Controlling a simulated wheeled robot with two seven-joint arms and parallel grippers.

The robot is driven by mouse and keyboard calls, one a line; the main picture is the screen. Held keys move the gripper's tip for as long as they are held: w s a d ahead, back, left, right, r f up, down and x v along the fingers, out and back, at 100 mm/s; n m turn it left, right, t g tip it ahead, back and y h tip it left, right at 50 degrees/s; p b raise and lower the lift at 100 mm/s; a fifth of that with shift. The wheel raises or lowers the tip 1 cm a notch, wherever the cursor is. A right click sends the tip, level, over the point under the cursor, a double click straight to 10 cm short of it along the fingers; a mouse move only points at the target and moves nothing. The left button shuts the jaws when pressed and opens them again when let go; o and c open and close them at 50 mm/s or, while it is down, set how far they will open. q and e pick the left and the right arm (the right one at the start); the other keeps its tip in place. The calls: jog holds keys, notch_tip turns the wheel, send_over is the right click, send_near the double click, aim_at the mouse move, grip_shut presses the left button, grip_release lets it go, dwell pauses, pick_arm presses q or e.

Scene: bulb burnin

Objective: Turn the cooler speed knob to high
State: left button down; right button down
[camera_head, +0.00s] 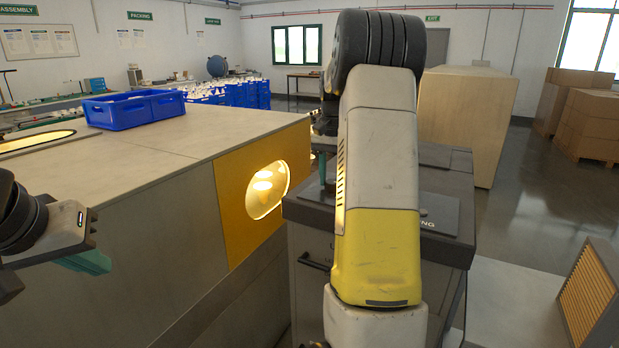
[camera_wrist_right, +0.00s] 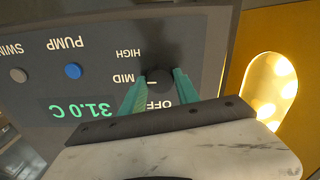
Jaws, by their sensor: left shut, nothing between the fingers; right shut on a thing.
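The cooler speed knob (camera_wrist_right: 158,78) is a small dark knob on a grey panel, with OFF, MID and HIGH labels showing upside down in the right wrist view. A short white mark at its edge points toward MID. My right gripper (camera_wrist_right: 159,90) has its teal fingers shut on the knob, one on each side. In the head view the knob is hidden, and my right arm covers much of the dark grey cooler (camera_head: 310,285). My left gripper (camera_head: 92,262) is shut and empty at the far left, well away from the cooler.
A green 31.0 C readout (camera_wrist_right: 83,108) and a blue button (camera_wrist_right: 73,71) by PUMP sit near the knob. A yellow panel (camera_head: 232,195) with a lit opening stands left of the cooler. A blue crate (camera_head: 130,112) rests on the large cabinet top.

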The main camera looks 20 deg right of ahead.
jog(key=m, duration=0.4)
jog(key=shift+m, duration=2.2)
jog(key=c, duration=0.9)
grip_release()
notch_tip(320, 180, up, 8)
jog(key=shift+f, duration=0.1)
